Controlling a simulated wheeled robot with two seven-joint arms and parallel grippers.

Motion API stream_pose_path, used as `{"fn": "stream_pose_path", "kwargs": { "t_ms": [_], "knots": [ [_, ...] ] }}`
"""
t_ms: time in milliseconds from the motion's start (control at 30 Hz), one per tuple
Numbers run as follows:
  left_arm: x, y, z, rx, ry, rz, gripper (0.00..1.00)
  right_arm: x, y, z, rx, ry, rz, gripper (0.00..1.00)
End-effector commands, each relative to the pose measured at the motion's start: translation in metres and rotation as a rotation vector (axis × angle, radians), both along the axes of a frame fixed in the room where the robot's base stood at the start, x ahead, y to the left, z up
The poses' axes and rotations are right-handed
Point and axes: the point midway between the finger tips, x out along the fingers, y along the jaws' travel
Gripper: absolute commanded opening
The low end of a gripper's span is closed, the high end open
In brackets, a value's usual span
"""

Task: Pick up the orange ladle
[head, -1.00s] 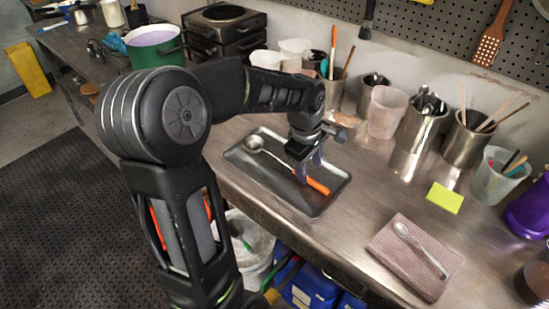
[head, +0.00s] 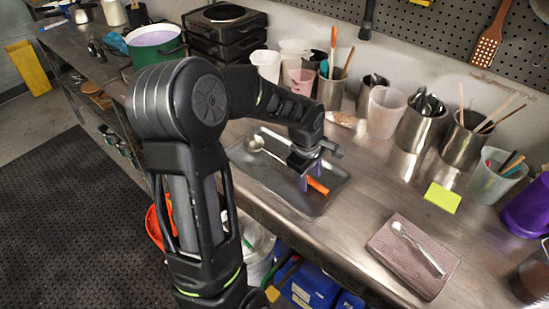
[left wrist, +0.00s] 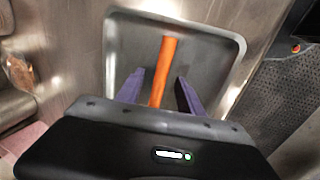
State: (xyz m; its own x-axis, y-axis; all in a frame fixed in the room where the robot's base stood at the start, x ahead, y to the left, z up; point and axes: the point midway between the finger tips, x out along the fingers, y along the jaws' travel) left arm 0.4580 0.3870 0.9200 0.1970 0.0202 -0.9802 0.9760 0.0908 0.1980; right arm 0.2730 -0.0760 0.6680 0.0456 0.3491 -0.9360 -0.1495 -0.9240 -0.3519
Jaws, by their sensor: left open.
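The ladle with an orange handle (head: 317,186) and a metal bowl (head: 255,143) lies in a grey metal tray (head: 331,203) on the counter. My left gripper (head: 309,182) is over the tray at the handle, pointing down and hiding the ladle's middle. In the left wrist view the orange handle (left wrist: 165,65) runs between the two open purple fingers (left wrist: 159,90), with gaps on both sides. I cannot tell how far the fingertips are above the tray floor. My right gripper is not in view.
A folded mauve cloth (head: 385,252) with a metal spoon (head: 418,247) lies to the right, near a yellow note (head: 442,198). Cups and metal canisters of tools (head: 463,145) line the back. A green pot (head: 155,45) stands far left.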

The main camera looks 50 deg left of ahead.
Motion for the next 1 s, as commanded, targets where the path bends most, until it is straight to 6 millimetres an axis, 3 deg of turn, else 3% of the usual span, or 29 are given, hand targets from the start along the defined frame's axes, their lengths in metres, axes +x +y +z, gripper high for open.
{"fn": "stream_pose_path", "kwargs": {
  "t_ms": [567, 1000],
  "knots": [
    [-0.0011, -0.0011, -0.0028, -0.003, 0.004, -0.001, 0.0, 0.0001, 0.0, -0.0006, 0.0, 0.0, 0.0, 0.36],
    [-0.0006, -0.0006, -0.0016, -0.001, 0.002, 0.0, 0.0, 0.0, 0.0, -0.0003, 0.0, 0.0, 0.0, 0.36]
  ]
}}
